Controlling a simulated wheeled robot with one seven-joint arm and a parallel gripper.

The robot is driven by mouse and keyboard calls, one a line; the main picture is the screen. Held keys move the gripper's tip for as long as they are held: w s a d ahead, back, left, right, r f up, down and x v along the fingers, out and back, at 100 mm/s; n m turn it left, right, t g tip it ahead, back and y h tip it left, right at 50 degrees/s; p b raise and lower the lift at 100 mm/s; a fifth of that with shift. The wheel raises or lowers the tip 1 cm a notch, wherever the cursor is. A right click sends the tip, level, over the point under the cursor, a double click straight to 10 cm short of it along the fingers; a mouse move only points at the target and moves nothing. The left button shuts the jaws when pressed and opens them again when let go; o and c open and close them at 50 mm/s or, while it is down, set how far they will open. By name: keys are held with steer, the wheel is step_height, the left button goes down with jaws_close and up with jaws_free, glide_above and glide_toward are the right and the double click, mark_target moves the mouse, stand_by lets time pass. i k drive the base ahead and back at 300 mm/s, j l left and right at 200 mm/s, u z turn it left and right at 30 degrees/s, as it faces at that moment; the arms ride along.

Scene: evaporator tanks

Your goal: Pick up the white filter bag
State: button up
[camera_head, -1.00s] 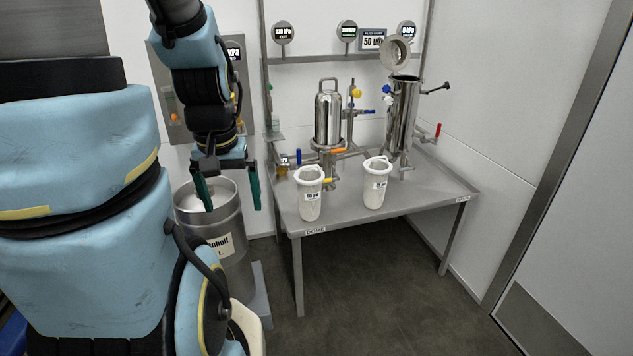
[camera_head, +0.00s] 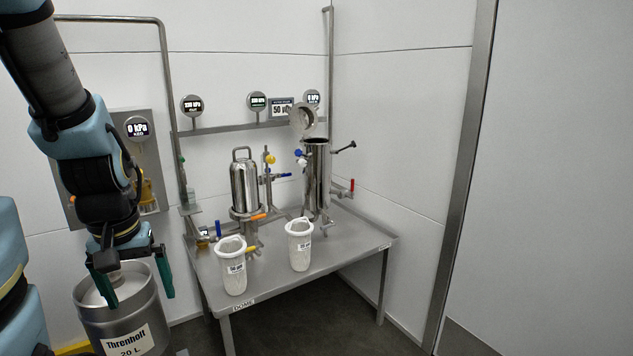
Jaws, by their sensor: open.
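Two white filter bags stand upright on the grey steel table. The left bag (camera_head: 233,268) is near the front edge; its label looks like it carries a number, too small to read surely. The right bag (camera_head: 299,246) stands a little further back, also labelled. Both have a ring-shaped rim with handles. My gripper (camera_head: 137,290) is open and empty, pointing down at the left, in front of the steel keg and apart from both bags.
The keg (camera_head: 122,325), labelled Threnholt 20 L, stands left of the table (camera_head: 345,252). Behind the bags are a domed steel housing (camera_head: 245,187) and an open-lidded housing (camera_head: 317,180) with pipes and coloured valve handles. Gauges and a 50 µm sign (camera_head: 281,108) hang above. A wall closes the right.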

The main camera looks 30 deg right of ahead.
mark_target(231, 251)
steer(key=i+l+u, duration=0.25)
steer(key=l+u, duration=0.3)
steer(key=i+l+u, duration=0.1)
steer(key=l+u, duration=0.15)
steer(key=l, duration=0.25)
steer(key=i+l+u, duration=0.1)
steer(key=l+u, duration=0.2)
steer(key=l, duration=0.1)
